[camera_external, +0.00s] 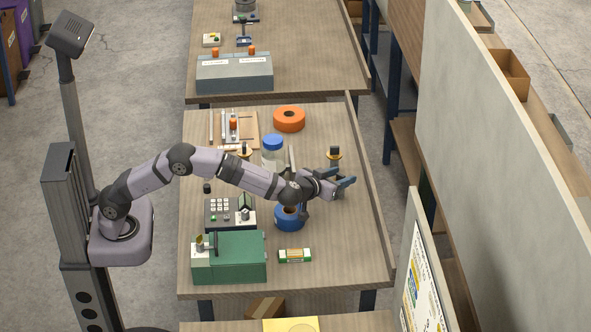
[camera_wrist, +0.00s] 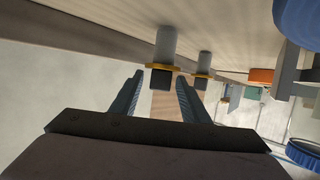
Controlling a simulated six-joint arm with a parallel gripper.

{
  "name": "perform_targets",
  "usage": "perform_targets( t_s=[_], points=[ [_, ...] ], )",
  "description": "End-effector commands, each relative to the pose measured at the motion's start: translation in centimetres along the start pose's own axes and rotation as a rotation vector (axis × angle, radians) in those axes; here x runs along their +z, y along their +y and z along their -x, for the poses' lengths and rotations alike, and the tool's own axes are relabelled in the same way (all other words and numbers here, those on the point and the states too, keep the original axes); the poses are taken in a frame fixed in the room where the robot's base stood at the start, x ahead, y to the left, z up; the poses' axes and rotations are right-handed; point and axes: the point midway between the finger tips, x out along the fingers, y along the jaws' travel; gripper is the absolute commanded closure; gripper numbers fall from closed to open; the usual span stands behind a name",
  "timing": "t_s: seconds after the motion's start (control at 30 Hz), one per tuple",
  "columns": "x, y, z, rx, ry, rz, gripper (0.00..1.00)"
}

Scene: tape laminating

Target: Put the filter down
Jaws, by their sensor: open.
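I cannot tell for certain which thing is the filter. A post with a yellow ring and a black top (camera_external: 334,157) stands on the table beyond my gripper. A second ringed post (camera_external: 244,150) is further left. In the wrist view, which looks upside down, the nearer post (camera_wrist: 165,45) and the farther one (camera_wrist: 203,64) both show. My gripper (camera_external: 328,198) is above the right part of the table, close to the blue tape roll (camera_external: 288,216). In the wrist view, its spread fingers (camera_wrist: 158,76) have nothing clearly held between them. The near post's black top appears just past the fingertips.
A jar with a blue lid (camera_external: 273,143) and an orange tape roll (camera_external: 289,119) stand behind the arm. A keypad unit (camera_external: 219,207), a green machine (camera_external: 240,258) and a small green-white box (camera_external: 295,255) are nearer. A raised edge (camera_external: 368,190) runs along the table's right side.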

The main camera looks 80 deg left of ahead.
Motion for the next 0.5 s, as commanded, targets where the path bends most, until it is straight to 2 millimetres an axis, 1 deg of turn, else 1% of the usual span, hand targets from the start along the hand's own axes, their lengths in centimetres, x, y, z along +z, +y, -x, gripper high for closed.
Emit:
perform_targets(
  t_s=[0.03, 0.2, 0.4, 0.5],
  points=[
    [0.2, 0.1, 1.1, 0.005, 0.001, 0.001, 0.58],
    [0.1, 0.1, 4.1, 0.003, 0.001, 0.002, 0.58],
    [0.1, 0.1, 6.7, 0.003, 0.001, 0.001, 0.58],
    [0.1, 0.0, 7.4, 0.001, 0.0, 0.001, 0.58]
  ],
)
